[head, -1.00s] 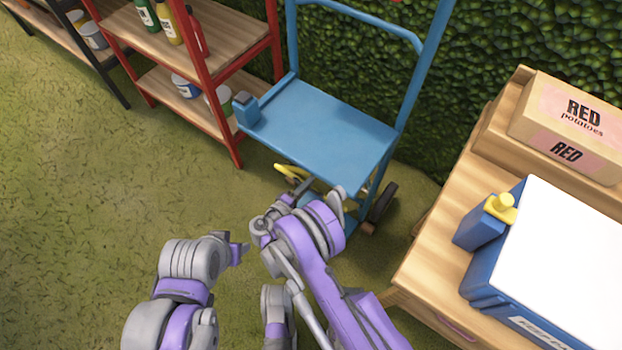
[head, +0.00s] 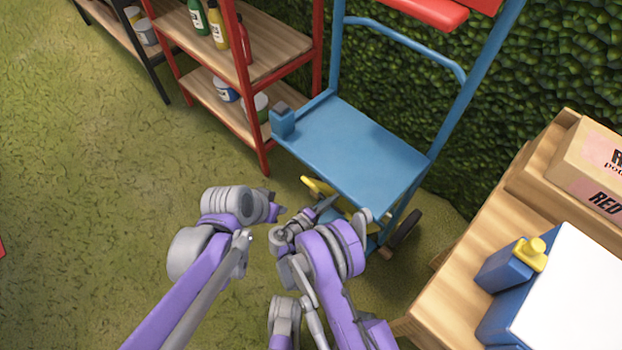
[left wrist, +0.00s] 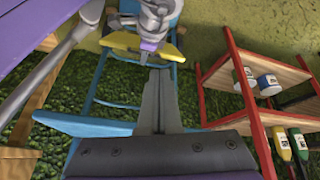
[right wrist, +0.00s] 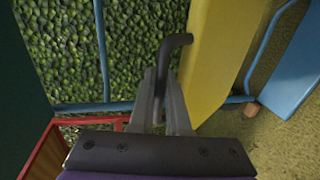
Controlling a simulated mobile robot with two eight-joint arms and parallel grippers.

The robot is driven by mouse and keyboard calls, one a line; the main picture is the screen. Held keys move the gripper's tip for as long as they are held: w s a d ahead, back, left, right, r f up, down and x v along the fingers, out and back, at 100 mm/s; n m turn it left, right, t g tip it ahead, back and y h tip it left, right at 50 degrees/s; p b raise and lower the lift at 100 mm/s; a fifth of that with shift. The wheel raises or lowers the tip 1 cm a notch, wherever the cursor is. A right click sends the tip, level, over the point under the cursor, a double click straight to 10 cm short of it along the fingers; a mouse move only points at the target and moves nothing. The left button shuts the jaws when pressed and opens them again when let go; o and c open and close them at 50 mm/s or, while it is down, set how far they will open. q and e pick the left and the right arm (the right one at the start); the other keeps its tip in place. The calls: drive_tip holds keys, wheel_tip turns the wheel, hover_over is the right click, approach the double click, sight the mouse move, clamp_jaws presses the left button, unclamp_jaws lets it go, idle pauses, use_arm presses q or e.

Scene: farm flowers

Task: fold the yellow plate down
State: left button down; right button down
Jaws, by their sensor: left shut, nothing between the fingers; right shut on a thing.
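The yellow plate (head: 318,187) is low on the blue hand truck (head: 355,147), mostly hidden behind the blue platform and my right arm. The left wrist view shows it as a yellow panel (left wrist: 118,42) behind my right gripper. In the right wrist view the plate (right wrist: 217,60) is a tall yellow surface just right of the fingers. My right gripper (right wrist: 163,118) is shut on a dark bent rod (right wrist: 168,62) beside the plate; I cannot tell whether the rod joins it. My left gripper (head: 280,210) is shut and empty, left of the right one, and points toward the truck (left wrist: 158,90).
A red-framed shelf (head: 262,85) with bottles and cans stands left of the truck. A wooden bench (head: 475,262) with a blue container (head: 505,270) and a potato box (head: 590,165) is at the right. A hedge is behind; grass is free at the left.

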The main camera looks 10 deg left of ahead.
use_arm(q)
drive_tip(key=w+d+f+m+t+h, duration=0.1)
drive_tip(key=w+f, duration=0.2)
drive_tip(key=w, duration=0.3)
drive_tip(key=w+f+m+h, duration=0.1)
drive_tip(key=w+f, duration=0.2)
drive_tip(key=w, duration=0.3)
drive_tip(key=m+t+h, duration=0.1)
drive_tip(key=m+t, duration=0.1)
hover_over(310, 181)
drive_tip(key=s+a, duration=0.2)
drive_tip(key=s, duration=0.1)
wheel_tip(310, 181, down, 8)
drive_tip(key=x, duration=0.9)
drive_tip(key=shift+w+d+f, duration=0.1)
drive_tip(key=shift+w+d, duration=0.05)
drive_tip(key=shift+d, duration=0.15)
drive_tip(key=shift+s+a+f, duration=0.3)
drive_tip(key=shift+s+a, duration=0.1)
drive_tip(key=shift+s, duration=0.15)
drive_tip(key=shift+s+a+f, duration=0.25)
drive_tip(key=shift+s+a, duration=0.2)
drive_tip(key=shift+s, duration=0.1)
drive_tip(key=shift+s+a+f, duration=0.25)
drive_tip(key=shift+s+f, duration=0.05)
drive_tip(key=shift+s, duration=0.15)
use_arm(e)
drive_tip(key=shift+a+r, duration=0.25)
